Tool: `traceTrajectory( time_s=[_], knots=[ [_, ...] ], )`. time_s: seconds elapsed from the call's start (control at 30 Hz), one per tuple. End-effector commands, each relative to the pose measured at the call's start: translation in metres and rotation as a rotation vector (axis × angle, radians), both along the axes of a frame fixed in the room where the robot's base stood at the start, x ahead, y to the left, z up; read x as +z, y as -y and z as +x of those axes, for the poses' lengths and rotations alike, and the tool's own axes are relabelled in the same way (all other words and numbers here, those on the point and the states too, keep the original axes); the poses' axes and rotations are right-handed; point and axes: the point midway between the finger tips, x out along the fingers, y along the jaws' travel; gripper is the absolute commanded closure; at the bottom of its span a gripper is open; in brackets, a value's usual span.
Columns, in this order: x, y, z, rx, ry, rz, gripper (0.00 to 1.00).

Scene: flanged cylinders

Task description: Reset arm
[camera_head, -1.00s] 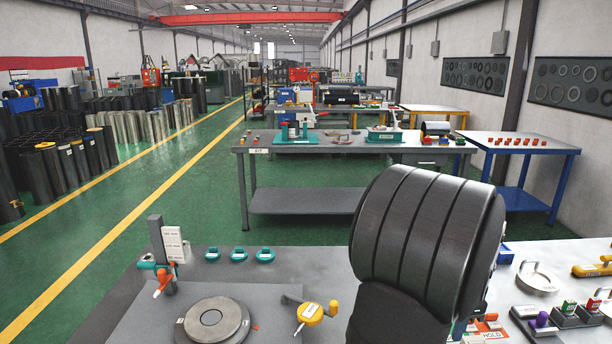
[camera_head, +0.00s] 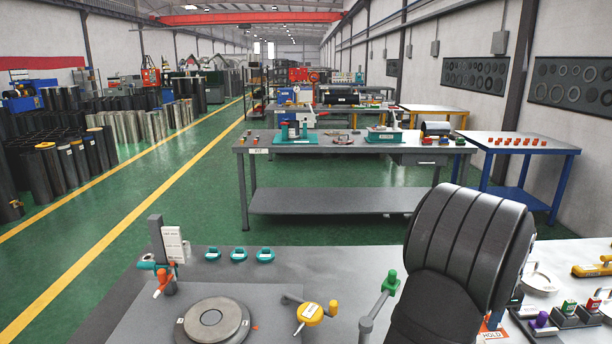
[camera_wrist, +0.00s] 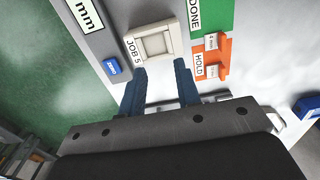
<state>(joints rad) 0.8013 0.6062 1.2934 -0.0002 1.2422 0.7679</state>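In the wrist view, my gripper (camera_wrist: 160,69) has two blue fingers standing apart with nothing held between them. It is above a grey and white worktop, with its tips near a pale square tray marked JOB 5 (camera_wrist: 155,43). In the head view, my black arm covers part of the right side of the bench, and the gripper itself is hidden. A round, dark-centred flanged disc (camera_head: 212,319) lies flat on the grey plate at the front left, far from my arm.
An upright gauge stand (camera_head: 166,256), several teal rings (camera_head: 238,255) and a yellow dial gauge (camera_head: 311,312) occupy the near bench. A green-topped post (camera_head: 378,304) stands close left of my arm. An orange HOLD block (camera_wrist: 207,66) and green DONE area (camera_wrist: 210,14) lie right of JOB 5.

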Motion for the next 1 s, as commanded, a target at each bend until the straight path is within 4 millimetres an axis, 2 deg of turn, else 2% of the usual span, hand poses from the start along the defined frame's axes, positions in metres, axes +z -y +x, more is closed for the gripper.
traceTrajectory(
  time_s=[0.1, 0.7, 0.87, 1.0],
  knots=[
    [-0.009, 0.009, 0.012, 0.0, 0.0, 0.001, 0.7],
    [-0.07, -0.034, 0.106, 0.001, 0.0, 0.0, 0.7],
    [-0.087, -0.039, 0.117, -0.001, -0.001, 0.001, 0.7],
    [-0.098, -0.038, 0.115, -0.003, -0.001, 0.001, 0.7]
  ],
)
